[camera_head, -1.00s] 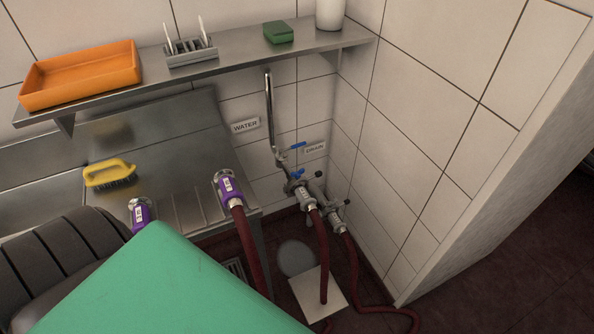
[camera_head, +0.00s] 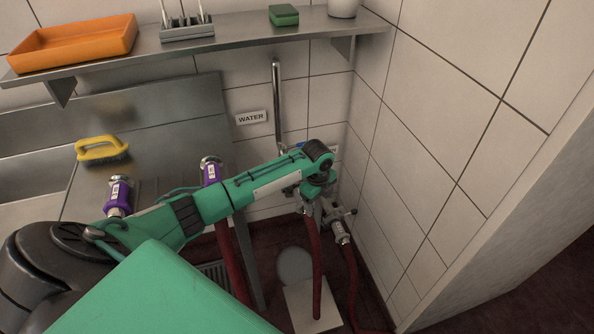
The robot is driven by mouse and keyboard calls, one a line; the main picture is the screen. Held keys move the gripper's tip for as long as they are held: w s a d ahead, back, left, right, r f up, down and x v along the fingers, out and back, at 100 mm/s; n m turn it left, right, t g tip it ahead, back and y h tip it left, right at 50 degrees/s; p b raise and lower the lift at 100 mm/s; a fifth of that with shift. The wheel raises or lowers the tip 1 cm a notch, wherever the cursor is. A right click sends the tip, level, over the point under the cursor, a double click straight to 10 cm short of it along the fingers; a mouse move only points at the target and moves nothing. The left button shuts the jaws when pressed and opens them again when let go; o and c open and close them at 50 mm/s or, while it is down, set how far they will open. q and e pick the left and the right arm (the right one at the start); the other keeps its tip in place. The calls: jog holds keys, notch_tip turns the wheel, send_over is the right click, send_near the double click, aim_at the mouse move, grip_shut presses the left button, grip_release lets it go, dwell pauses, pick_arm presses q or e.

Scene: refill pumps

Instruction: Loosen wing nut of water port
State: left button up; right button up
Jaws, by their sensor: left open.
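The WATER label (camera_head: 251,117) is on the tiled wall beside a steel pipe (camera_head: 278,100) that runs down to the water port. My left arm reaches across from the left, and its wrist and gripper (camera_head: 309,194) are at the water port, pointing down. The gripper is open. It covers most of the port and its clamp, so I cannot make out the wing nut or whether the fingers touch it. A dark red hose (camera_head: 314,255) hangs below the port. My right gripper is not in view.
The drain port (camera_head: 340,230) with its own hose is close at the right, near the tiled corner wall. Two purple-collared hose ends (camera_head: 119,194) (camera_head: 211,172) are by the sink. A shelf (camera_head: 230,40) with an orange tray (camera_head: 73,43) is above.

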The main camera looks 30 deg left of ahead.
pick_arm(q)
jog(key=w+a+r+m, duration=0.2)
jog(key=w+a+r, duration=0.1)
jog(key=a+r, duration=0.4)
jog(key=w+a+r+m, duration=0.3)
jog(key=a+r, duration=0.3)
jog(key=r, duration=0.3)
jog(key=shift+g+y, duration=0.3)
jog(key=shift+g, duration=0.1)
jog(key=f, duration=1.3)
jog(key=shift+w+d+f, duration=0.25)
jog(key=shift+f, duration=0.15)
jog(key=c, duration=1)
